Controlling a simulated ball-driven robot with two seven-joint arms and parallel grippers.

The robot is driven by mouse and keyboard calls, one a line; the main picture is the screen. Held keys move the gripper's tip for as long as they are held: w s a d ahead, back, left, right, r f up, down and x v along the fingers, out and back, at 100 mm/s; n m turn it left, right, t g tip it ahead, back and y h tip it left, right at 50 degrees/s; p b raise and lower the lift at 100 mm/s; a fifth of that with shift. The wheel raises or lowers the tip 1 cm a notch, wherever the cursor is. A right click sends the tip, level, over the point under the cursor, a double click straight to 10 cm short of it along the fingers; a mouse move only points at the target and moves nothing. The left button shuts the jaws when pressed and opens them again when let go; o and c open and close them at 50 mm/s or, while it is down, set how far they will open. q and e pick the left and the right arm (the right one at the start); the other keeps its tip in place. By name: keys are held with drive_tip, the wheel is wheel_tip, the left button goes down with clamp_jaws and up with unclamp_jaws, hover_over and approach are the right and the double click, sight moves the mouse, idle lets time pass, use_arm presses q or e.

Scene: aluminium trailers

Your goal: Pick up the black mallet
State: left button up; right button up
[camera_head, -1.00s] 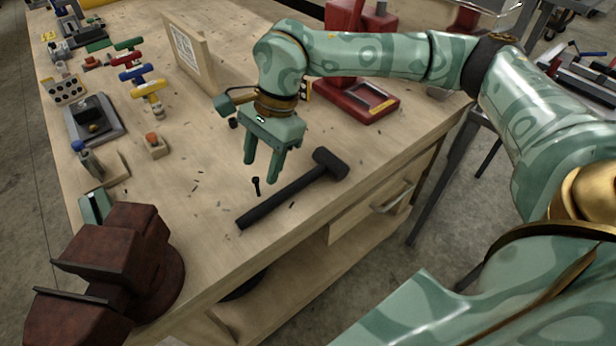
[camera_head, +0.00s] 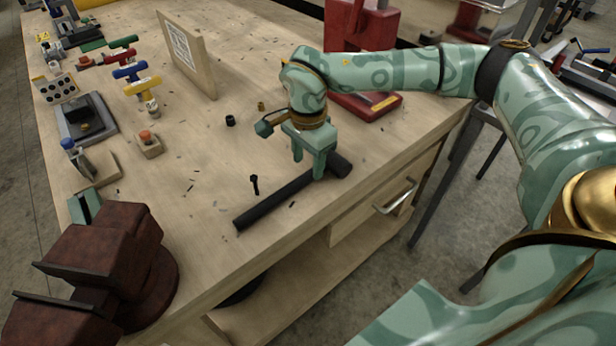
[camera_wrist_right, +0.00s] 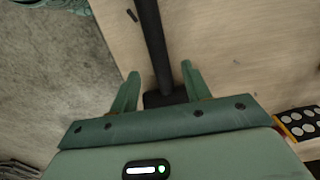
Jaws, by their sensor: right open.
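The black mallet (camera_head: 272,201) lies on the wooden workbench near its front edge, its handle pointing to the lower left and its head at the upper right. My right gripper (camera_head: 308,174) is open over the mallet, near where the handle meets the head, and hides part of it. In the right wrist view the mallet handle (camera_wrist_right: 152,45) runs between the two open fingers of the gripper (camera_wrist_right: 158,88), and the head shows partly at the gripper's base. I cannot tell whether the fingers touch it. My left gripper is not in view.
A dark red vise (camera_head: 105,255) stands at the bench's near left corner. A small black bolt (camera_head: 254,184) lies beside the handle. A red machine (camera_head: 365,100) stands behind my right gripper. A wooden board (camera_head: 187,55) and several colored tools stand farther back. Mid-bench is mostly clear.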

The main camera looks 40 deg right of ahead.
sight(309, 173)
drive_tip(key=f, duration=0.2)
drive_tip(key=f+b, duration=0.1)
drive_tip(key=f, duration=0.1)
drive_tip(key=shift+w+d+f, duration=0.1)
drive_tip(key=shift+d+f, duration=0.1)
drive_tip(key=shift+r, duration=0.1)
clamp_jaws()
